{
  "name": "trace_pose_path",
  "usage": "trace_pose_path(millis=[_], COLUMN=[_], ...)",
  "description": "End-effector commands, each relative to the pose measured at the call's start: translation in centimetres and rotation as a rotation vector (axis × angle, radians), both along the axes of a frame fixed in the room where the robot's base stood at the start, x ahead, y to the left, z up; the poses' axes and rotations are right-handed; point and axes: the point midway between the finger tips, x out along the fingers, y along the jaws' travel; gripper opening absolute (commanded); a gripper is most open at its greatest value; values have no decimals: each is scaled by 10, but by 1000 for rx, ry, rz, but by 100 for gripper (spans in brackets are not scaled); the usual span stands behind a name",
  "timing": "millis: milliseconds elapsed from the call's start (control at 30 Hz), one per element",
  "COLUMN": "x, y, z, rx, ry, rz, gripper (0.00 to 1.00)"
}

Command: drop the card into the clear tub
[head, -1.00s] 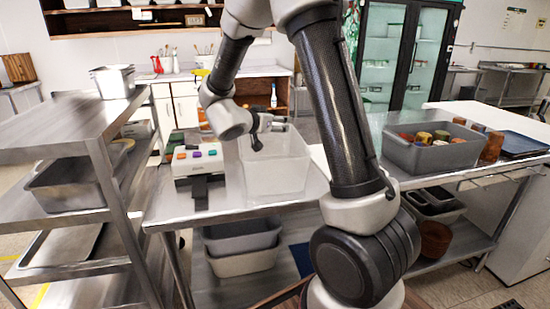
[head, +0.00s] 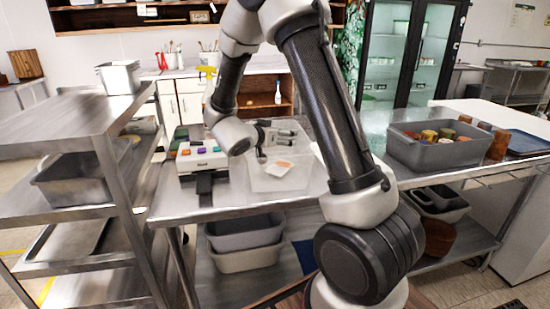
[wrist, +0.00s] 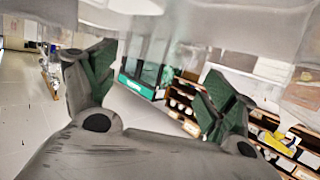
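The clear tub (head: 262,184) stands on the steel counter, right of the white button box. A small orange and white card (head: 279,168) shows within the tub's outline, below my gripper; whether it lies flat on the tub's floor is hard to tell. My gripper (head: 276,148) is over the tub, its fingers spread. In the wrist view my gripper (wrist: 158,88) has its two green-padded fingers wide apart with nothing between them. The card cannot be made out in the wrist view.
The button box (head: 200,158) with coloured buttons sits left of the tub. A grey bin (head: 435,154) of cups stands on the right counter, beside a blue tray (head: 528,143). A steel shelf cart (head: 70,120) is at the left. Grey bins (head: 244,258) lie under the counter.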

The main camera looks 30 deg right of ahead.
Motion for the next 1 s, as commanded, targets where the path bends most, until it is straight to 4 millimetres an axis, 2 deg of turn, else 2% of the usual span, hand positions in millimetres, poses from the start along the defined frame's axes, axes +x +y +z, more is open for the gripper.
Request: trace_pose_path(millis=[367,467,800,1000], x=[0,0,0,0], y=[0,0,0,0], z=[5,18,84,100], rx=[1,2,1,0], ry=[-2,-5,-4,-1], rz=[-1,-1,-1,0], gripper=[88,88,88,88])
